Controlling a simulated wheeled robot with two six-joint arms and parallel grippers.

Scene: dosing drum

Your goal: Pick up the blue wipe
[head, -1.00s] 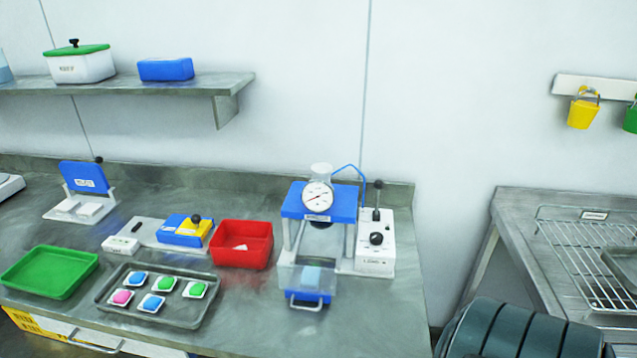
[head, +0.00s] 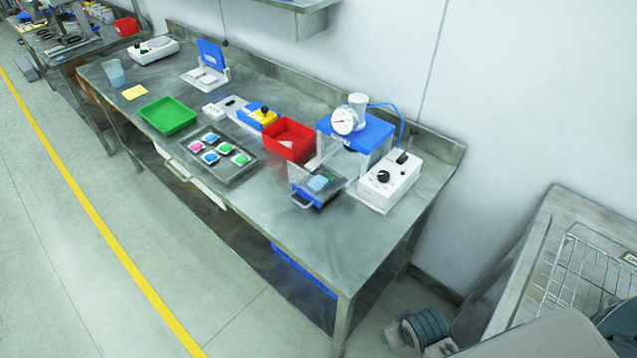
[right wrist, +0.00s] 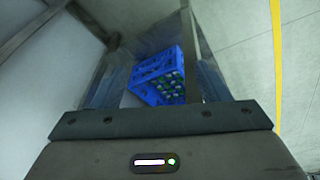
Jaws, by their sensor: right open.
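I cannot make out a clear blue wipe in either view. A small light blue block (head: 318,183) sits in the clear-walled drawer under the blue-topped press; I cannot tell whether it is a wipe. A flat yellow piece (head: 134,91), like a cloth, lies on the far left part of the bench. My right gripper (right wrist: 155,55) is open and empty in the right wrist view, its fingers spread apart, with the floor and a crate beyond them. My left gripper is not in view.
The steel bench (head: 290,235) carries a green tray (head: 167,115), a pod tray (head: 220,162), a red bin (head: 288,139) and the press (head: 355,130). A blue crate (right wrist: 150,70) holding green-topped items stands low down. A rack table (head: 560,260) is at right.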

